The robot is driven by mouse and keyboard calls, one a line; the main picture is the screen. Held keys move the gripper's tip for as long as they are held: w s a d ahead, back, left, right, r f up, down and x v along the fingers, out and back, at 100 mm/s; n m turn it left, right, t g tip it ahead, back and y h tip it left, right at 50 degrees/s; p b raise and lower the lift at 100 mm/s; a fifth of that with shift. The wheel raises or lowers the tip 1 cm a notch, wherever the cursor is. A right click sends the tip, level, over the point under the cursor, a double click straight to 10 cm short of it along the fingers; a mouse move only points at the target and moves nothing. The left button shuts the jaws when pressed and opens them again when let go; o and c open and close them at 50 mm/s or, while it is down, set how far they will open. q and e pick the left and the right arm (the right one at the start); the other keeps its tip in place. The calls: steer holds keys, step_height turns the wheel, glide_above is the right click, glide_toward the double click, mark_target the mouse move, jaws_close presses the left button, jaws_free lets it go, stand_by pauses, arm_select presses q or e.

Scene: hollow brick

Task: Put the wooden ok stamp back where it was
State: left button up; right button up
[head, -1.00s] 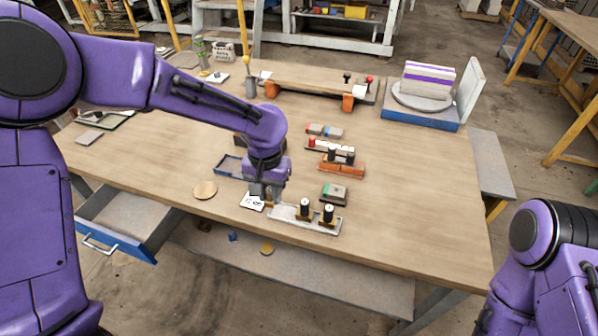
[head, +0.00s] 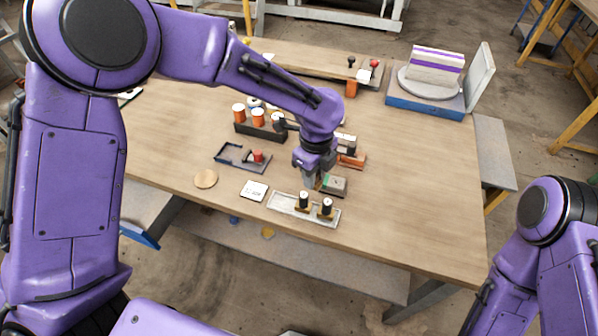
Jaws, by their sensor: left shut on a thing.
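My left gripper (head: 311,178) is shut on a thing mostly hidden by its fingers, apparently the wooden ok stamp. It is over the table, just left of a small ink pad (head: 336,188) and behind a pale long tray (head: 284,205). Two dark-handled stamps stand upright at the tray's right part, one in the middle (head: 303,200) and one further right (head: 326,209). The tray's left part is bare. A white card (head: 254,190) with small dark marks lies left of the tray. My right gripper is out of view.
A round wooden disc (head: 206,179) lies left of the card. A dark tray (head: 232,155) with a red-topped item and a rack of orange-capped bottles (head: 258,118) are behind. The orange stamp holder (head: 352,160) is partly hidden.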

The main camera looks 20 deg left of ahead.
arm_select(q)
steer(key=w+a+f+p, duration=0.2)
steer(key=w+a+f, duration=0.1)
steer(key=w+a, duration=0.25)
steer(key=p, duration=0.2)
glide_above(298, 178)
step_height(298, 178, down, 6)
steer(key=shift+r, duration=0.1)
step_height(298, 178, down, 3)
steer(key=shift+r, duration=0.2)
steer(key=shift+f, duration=0.25)
steer(key=shift+f+b, duration=0.2)
steer(key=shift+b, duration=0.1)
steer(key=o, duration=0.8)
steer(key=shift+o, duration=0.2)
